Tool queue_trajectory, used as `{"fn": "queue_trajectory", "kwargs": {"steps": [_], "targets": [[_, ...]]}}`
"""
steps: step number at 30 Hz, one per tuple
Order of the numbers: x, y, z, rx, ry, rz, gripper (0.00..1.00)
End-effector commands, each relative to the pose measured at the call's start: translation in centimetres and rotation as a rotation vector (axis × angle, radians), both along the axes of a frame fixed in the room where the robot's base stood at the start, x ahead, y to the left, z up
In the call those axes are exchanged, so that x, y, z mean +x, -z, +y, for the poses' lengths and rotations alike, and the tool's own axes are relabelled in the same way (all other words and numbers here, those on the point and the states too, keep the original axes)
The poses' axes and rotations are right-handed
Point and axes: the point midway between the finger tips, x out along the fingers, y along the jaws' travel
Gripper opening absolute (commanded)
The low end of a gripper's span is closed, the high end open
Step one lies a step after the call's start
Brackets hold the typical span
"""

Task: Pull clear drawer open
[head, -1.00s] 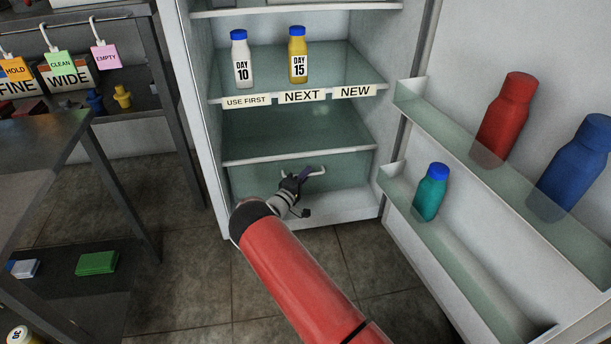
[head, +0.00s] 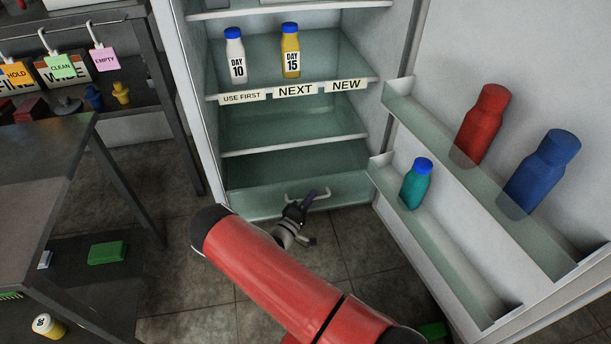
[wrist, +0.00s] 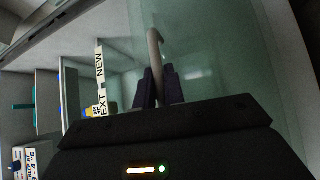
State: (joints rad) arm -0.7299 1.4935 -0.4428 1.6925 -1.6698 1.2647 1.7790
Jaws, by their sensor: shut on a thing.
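The clear drawer (head: 255,204) is at the bottom of the open fridge. My red arm hides part of the floor before the drawer.
The fridge door (head: 470,50) stands open at the right, its racks holding red, blue and teal bottles. Day 10 (head: 236,62) and Day 15 (head: 291,55) bottles stand on an upper shelf. A dark metal table (head: 40,165) is at the left. Tiled floor lies between.

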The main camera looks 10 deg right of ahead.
Motion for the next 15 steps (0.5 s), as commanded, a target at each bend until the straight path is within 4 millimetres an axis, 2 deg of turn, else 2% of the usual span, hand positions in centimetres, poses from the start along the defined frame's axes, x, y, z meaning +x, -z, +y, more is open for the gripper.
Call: {"fn": "queue_trajectory", "kwargs": {"steps": [3,6,15], "targets": [[-2.2,-0.3,0.0,-0.002,-0.001,0.002,0.0],[-3.4,-0.2,0.1,-0.001,-0.001,0.001,0.0],[-4.6,0.0,0.0,0.001,0.001,-0.001,0.0]]}}
